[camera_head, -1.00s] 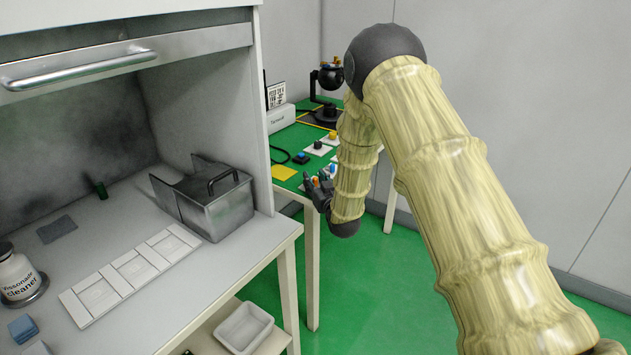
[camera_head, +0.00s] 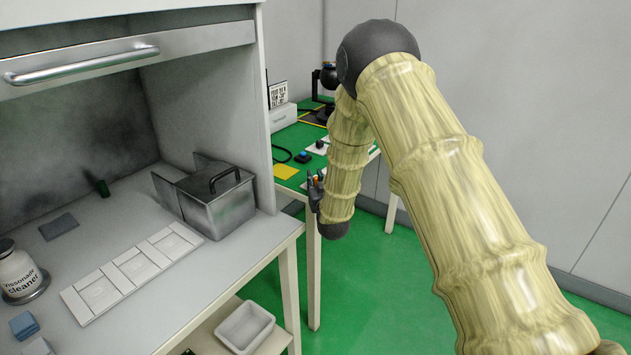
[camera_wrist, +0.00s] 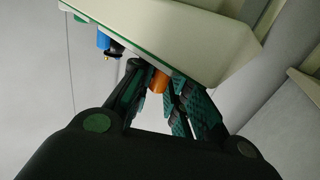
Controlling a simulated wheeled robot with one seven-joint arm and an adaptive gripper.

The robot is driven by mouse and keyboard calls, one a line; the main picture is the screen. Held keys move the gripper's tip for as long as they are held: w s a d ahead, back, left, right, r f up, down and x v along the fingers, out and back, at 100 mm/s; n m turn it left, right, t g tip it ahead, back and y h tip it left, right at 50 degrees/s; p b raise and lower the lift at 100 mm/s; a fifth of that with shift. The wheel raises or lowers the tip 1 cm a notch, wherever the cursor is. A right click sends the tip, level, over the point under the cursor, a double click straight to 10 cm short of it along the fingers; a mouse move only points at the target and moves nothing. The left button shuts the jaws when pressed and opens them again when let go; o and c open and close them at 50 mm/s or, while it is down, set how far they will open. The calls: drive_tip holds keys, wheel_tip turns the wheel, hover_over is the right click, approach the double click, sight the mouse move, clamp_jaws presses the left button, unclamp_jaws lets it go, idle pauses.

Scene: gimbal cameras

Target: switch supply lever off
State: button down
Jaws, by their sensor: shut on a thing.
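My gripper (camera_head: 316,191) is at the front edge of the green-topped table (camera_head: 296,137), partly hidden by my own arm in the head view. In the wrist view my gripper (camera_wrist: 156,82) has its dark green-padded fingers closed around an orange piece (camera_wrist: 158,80) just below the pale table front (camera_wrist: 180,35). The orange piece looks like a lever handle, but its base is hidden. A blue piece with a black collar and brass tip (camera_wrist: 103,40) sits to its left, apart from the fingers. I cannot read any label or lever position.
A fume-hood bench with a grey metal box (camera_head: 217,203) stands at left. A white bin (camera_head: 245,327) is below. Green floor is open at right.

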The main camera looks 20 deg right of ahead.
drive_tip(key=shift+w+d+r, duration=0.15)
drive_tip(key=shift+d+r, duration=0.15)
drive_tip(key=c, duration=1.4)
unclamp_jaws()
drive_tip(key=shift+d, duration=0.1)
drive_tip(key=shift+a+f, duration=0.1)
drive_tip(key=shift+a, duration=0.15)
drive_tip(key=shift+f, duration=0.15)
drive_tip(key=s, duration=0.8)
drive_tip(key=s+a, duration=0.1)
drive_tip(key=s, duration=0.3)
